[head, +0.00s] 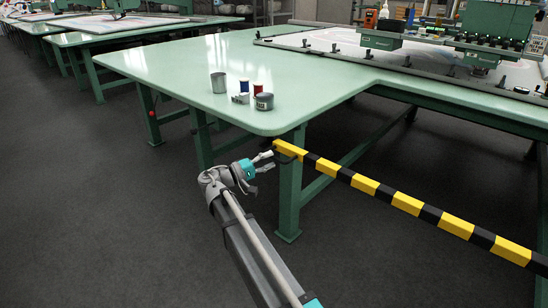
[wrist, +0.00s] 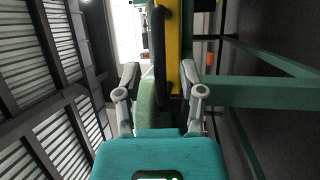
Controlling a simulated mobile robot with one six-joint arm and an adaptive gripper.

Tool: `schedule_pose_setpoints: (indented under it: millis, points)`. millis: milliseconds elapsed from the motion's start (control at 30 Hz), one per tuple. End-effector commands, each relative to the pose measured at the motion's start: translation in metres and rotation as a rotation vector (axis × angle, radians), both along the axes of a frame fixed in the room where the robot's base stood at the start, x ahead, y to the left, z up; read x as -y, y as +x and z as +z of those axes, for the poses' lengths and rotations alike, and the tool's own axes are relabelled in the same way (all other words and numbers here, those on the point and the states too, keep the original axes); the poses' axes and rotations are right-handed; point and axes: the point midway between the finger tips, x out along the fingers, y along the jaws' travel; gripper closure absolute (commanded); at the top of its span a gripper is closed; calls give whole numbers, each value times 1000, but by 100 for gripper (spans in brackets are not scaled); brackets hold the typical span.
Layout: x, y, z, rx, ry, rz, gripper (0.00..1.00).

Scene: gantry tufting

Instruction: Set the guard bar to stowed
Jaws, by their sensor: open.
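The guard bar (head: 405,203) has yellow and black stripes. In the head view it runs from near the corner leg of the green table down to the right edge, sloping in the picture. My gripper (head: 265,161) is open beside the bar's left end. In the wrist view the open fingers (wrist: 160,82) stand to either side of a black handle-like part (wrist: 160,45) and the yellow of the bar (wrist: 174,55). I see no clear contact between the fingers and the bar. The far end of the bar is out of view.
A tufting machine (head: 490,30) is at the back right. The dark floor at left is clear.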

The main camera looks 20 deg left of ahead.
Motion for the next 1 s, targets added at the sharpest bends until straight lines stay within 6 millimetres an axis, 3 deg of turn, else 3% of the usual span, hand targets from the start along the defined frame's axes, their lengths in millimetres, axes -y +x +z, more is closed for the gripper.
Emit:
schedule_pose_setpoints:
  millis: [233, 600, 867, 1000]
  points:
    - [13, 13, 3, 0, 0, 1, 49]
    - [14, 14, 3, 0, 0, 2, 49]
    - [13, 14, 3, 0, 0, 2, 97]
    - [13, 14, 3, 0, -1, 3, 100]
